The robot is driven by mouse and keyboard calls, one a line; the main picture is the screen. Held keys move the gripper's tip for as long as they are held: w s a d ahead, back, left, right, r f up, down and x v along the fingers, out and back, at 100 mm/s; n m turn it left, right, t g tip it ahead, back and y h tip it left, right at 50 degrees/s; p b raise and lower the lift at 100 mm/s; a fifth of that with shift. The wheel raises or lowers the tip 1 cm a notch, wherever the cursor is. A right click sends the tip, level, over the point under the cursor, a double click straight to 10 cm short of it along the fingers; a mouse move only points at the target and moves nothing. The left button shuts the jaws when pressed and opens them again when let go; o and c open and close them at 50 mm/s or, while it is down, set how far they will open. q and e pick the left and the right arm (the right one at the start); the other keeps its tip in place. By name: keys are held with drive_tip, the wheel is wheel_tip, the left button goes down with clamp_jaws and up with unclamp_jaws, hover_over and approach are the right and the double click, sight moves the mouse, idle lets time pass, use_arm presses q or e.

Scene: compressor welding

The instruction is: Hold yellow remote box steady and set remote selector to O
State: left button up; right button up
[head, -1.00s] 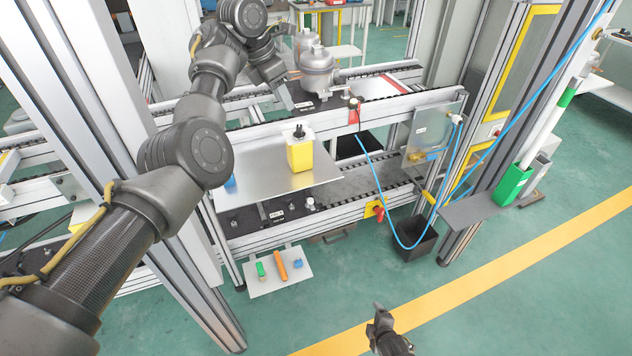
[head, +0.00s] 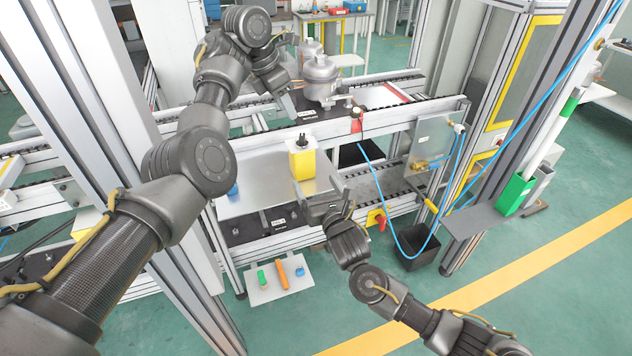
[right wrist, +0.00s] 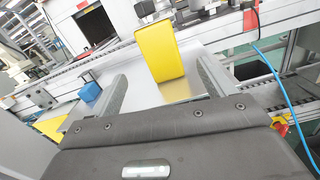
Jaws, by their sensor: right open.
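The yellow remote box (head: 303,160) stands upright on a metal shelf plate (head: 255,190). A black selector knob (head: 301,138) sits on its pale top; its setting is too small to read. The box also shows in the right wrist view (right wrist: 158,52), between the finger lines and beyond the tips. My right gripper (head: 326,199) is open and empty, in front of the box at the plate's front edge, apart from it. My left gripper (head: 289,104) hangs behind the box, near the grey compressor (head: 320,76); its jaws are too hidden to judge.
A blue block (right wrist: 89,90) lies on the plate left of the box. A blue hose (head: 378,190) hangs right of the plate. A red-and-yellow switch (head: 378,218) sits on the lower rail. A low tray (head: 275,292) holds small coloured items.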

sight(302, 157)
drive_tip(key=shift+w+a+r+n, duration=0.2)
drive_tip(key=shift+w+r+n, duration=0.1)
drive_tip(key=shift+w+n, duration=0.4)
drive_tip(key=x, duration=1)
drive_tip(key=shift+w+a+f, duration=0.1)
drive_tip(key=shift+w+f, duration=0.05)
drive_tip(key=shift+w, duration=0.15)
drive_tip(key=c, duration=1.2)
